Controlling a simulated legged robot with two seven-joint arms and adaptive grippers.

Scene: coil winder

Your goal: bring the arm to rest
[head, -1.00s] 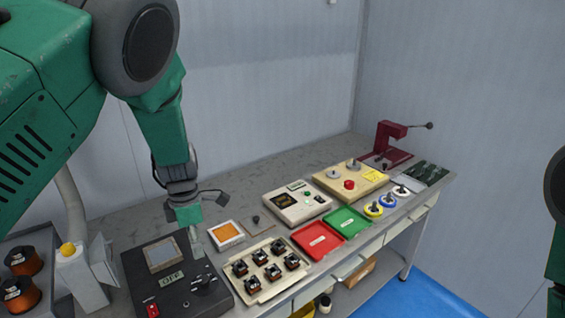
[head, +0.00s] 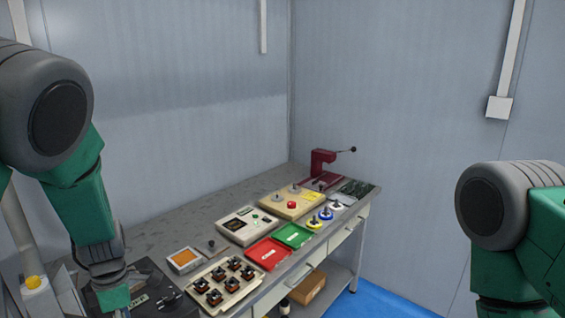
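My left arm (head: 90,220) comes in from the left and reaches down over the black device (head: 155,292) at the near left of the bench. Its lower end is at the bottom edge of the head view, and the gripper's fingers cannot be made out. My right arm (head: 520,235) shows at the right edge, with its lower part and gripper out of the picture. No held object is visible at either arm.
The bench (head: 160,233) holds a tray of several coils (head: 258,284), a red tray (head: 268,252), a green tray (head: 293,235), a beige tester (head: 246,226), a beige panel (head: 291,203) and a red press (head: 321,160). Blue floor (head: 352,303) lies clear at right.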

